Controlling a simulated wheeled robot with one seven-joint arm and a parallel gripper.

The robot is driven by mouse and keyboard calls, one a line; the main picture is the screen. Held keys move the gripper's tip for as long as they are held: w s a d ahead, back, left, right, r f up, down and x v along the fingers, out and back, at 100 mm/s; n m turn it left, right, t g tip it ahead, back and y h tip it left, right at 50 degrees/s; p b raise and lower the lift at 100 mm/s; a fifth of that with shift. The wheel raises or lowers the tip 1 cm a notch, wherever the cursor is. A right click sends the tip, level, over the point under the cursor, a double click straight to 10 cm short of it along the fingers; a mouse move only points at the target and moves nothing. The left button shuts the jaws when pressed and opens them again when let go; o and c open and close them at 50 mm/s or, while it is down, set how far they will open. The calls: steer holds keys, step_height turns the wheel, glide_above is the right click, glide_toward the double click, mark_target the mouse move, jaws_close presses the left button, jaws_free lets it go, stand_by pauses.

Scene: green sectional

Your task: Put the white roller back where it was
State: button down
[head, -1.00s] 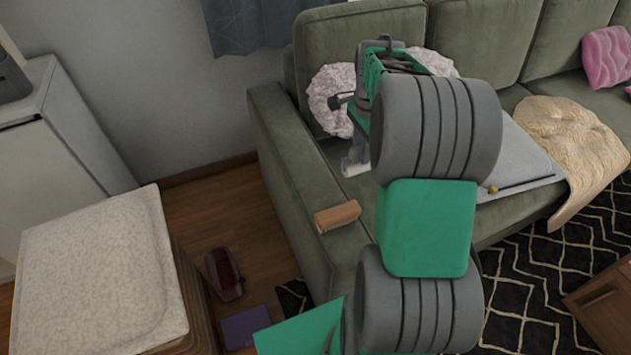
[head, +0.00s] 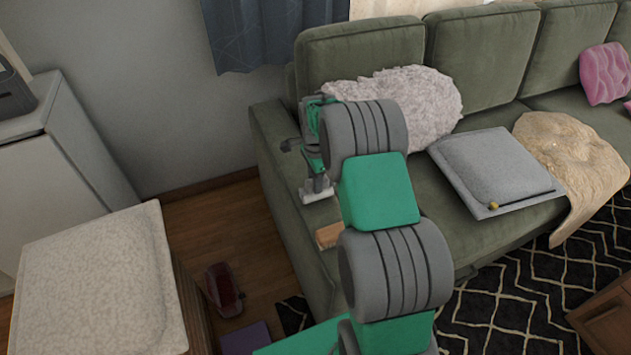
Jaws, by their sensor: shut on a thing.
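The white roller (head: 316,194) is a small pale cylinder-like piece at the end of my gripper (head: 318,182). My gripper is shut on it and holds it over the left armrest (head: 282,205) of the green sofa. The gripper points downward, and the arm hides part of the fingers. I cannot tell whether the roller touches the armrest or hangs just above it.
A wooden block (head: 328,235) lies on the same armrest, partly behind my arm. A fluffy white cushion (head: 420,105) and a grey cushion (head: 490,165) are on the sofa. A pale-topped ottoman (head: 95,285) and a dark red object (head: 224,290) stand left of the sofa.

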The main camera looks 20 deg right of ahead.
steer(key=c, duration=1.6)
jaws_free()
steer(key=shift+f, duration=0.15)
steer(key=o, duration=0.5)
step_height(320, 180, up, 12)
steer(key=shift+r, duration=0.25)
